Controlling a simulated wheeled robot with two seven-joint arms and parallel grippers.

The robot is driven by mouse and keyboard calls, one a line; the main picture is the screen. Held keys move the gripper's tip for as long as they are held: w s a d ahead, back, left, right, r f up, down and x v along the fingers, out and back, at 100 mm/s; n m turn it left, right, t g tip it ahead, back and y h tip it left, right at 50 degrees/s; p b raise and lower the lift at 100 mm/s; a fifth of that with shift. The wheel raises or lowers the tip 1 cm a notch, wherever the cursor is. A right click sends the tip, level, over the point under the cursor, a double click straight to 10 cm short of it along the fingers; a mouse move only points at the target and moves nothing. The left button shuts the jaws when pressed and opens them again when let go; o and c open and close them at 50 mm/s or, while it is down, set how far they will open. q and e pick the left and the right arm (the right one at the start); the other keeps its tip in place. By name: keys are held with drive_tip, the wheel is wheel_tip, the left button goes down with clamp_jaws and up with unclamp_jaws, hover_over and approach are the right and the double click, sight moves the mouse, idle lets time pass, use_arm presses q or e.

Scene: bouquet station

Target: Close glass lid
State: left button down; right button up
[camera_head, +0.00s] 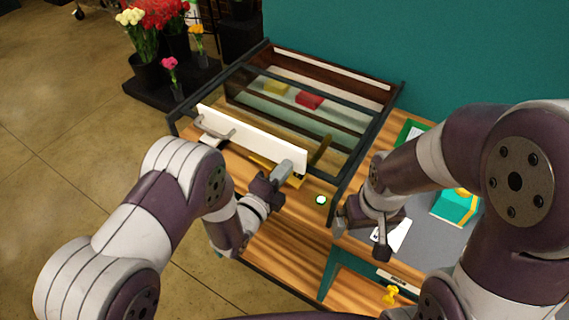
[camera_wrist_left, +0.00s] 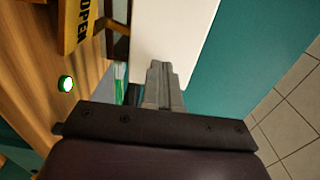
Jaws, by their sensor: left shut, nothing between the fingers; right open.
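A dark-framed case with the glass lid (camera_head: 290,118) stands against the teal wall; I cannot tell the lid's exact angle. A long white panel (camera_head: 250,138) with a grey handle (camera_head: 212,130) runs along the case's front, and it also fills the top of the left wrist view (camera_wrist_left: 175,35). My left gripper (camera_head: 284,171) is shut and empty, its fingers by the panel's right end; whether they touch it is unclear. The fingers also show in the left wrist view (camera_wrist_left: 162,80). My right gripper (camera_head: 362,232) is open and empty, right of the case.
A yellow block (camera_head: 276,87) and a red block (camera_head: 309,100) lie inside the case. A yellow "OPEN" label (camera_wrist_left: 78,28) and a lit green button (camera_head: 320,200) are near the left gripper. A teal-and-yellow box (camera_head: 455,207) is at right. Flowers (camera_head: 150,20) stand back left.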

use_arm(q)
drive_tip(key=shift+w+d, duration=0.2)
drive_tip(key=shift+w, duration=0.05)
drive_tip(key=b, duration=1.3)
approach(321, 129)
drive_tip(key=w+d+r, duration=0.1)
drive_tip(key=w+d, duration=0.3)
drive_tip(key=w, duration=0.1)
drive_tip(key=w+d+r, duration=0.1)
drive_tip(key=w+d, duration=0.1)
drive_tip(key=w, duration=0.1)
drive_tip(key=shift+w+r, duration=0.1)
drive_tip(key=shift+r, duration=0.6)
drive_tip(key=shift+r, duration=0.1)
